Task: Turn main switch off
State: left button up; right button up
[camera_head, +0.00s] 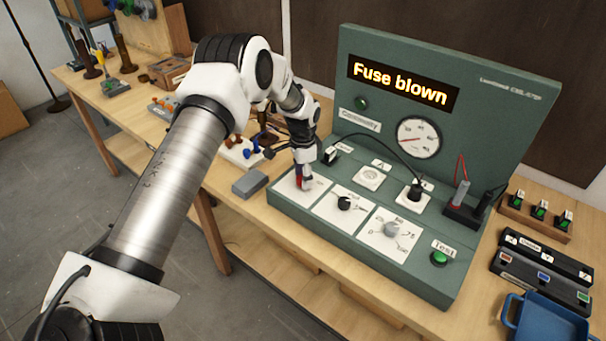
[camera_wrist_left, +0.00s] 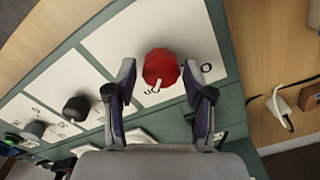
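The main switch is a red faceted knob (camera_wrist_left: 161,66) on a white plate at one end of the green panel. A white pointer mark shows on its near edge, and a mark like an O is printed beside it. In the head view a small part of the red knob (camera_head: 300,181) shows under my left gripper (camera_head: 302,160). In the left wrist view my left gripper (camera_wrist_left: 160,80) is open, with one fingertip on each side of the knob. Gaps show between the fingers and the knob. My right gripper is not in view.
The green panel (camera_head: 500,110) has a lit display (camera_head: 403,83) reading "Fuse blown". A black knob (camera_head: 344,203), a grey knob (camera_head: 391,229) and a green test button (camera_head: 439,258) share its deck. A grey block (camera_head: 250,183) lies beside it. A blue tray (camera_head: 545,322) is at the right.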

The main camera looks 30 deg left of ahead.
pick_arm(q)
jog(key=shift+s, duration=0.1)
jog(key=c, duration=0.5)
jog(key=shift+c, duration=0.5)
jog(key=shift+f+n, duration=0.15)
jog(key=shift+n, duration=0.95)
jog(key=n, duration=0.4)
jog(key=shift+b, duration=0.35)
jog(key=n, duration=0.6)
jog(key=n+p, duration=0.1)
jog(key=n, duration=0.5)
